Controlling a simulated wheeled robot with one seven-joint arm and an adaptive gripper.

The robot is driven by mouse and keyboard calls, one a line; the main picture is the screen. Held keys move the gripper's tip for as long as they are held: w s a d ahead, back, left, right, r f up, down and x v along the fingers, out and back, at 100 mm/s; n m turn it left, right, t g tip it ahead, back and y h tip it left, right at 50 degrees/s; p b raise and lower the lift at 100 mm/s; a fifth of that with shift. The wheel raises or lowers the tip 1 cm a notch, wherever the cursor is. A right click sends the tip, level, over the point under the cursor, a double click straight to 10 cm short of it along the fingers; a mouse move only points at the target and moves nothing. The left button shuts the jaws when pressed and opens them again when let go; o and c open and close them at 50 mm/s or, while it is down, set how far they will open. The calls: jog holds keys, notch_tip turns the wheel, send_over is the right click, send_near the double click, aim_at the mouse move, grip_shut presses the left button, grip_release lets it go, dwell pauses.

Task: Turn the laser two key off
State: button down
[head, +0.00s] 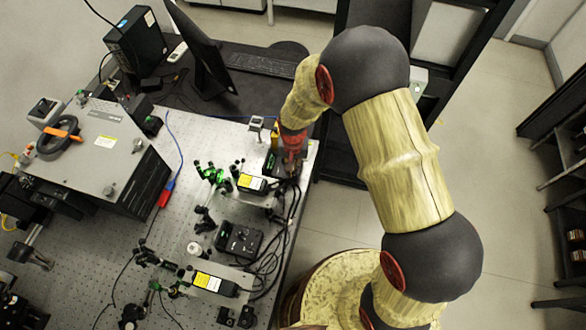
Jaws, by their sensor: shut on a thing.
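My arm reaches down from the right to the far right part of the optical table (190,135). My gripper (289,163), below a red wrist section, is at a small dark controller box (271,162) near the table's right edge. It is shut on the laser two key at this box. The key itself is hidden behind the gripper and wrist, so its turn position cannot be seen. A laser module with a yellow and white label (252,183) sits just in front and to the left of the box.
A second labelled laser (213,283) and a second black controller (239,241) stand nearer the front, with loose black cables (268,262) beside them. Green-marked optic mounts (211,173) stand left of my gripper. A large grey spectrometer (100,150) fills the left. A monitor (197,55) stands behind.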

jog(key=n+b, duration=0.1)
jog(key=n, duration=0.3)
jog(key=shift+n, duration=0.3)
jog(key=n+b, duration=0.1)
jog(key=n, duration=0.2)
jog(key=shift+n, duration=0.4)
jog(key=n, duration=0.3)
jog(key=shift+b, duration=0.4)
jog(key=shift+n, duration=2.2)
jog(key=shift+b, duration=0.3)
jog(key=c, duration=2)
grip_release()
jog(key=shift+c, duration=0.2)
jog(key=shift+r, duration=0.1)
notch_tip(320, 180, up, 12)
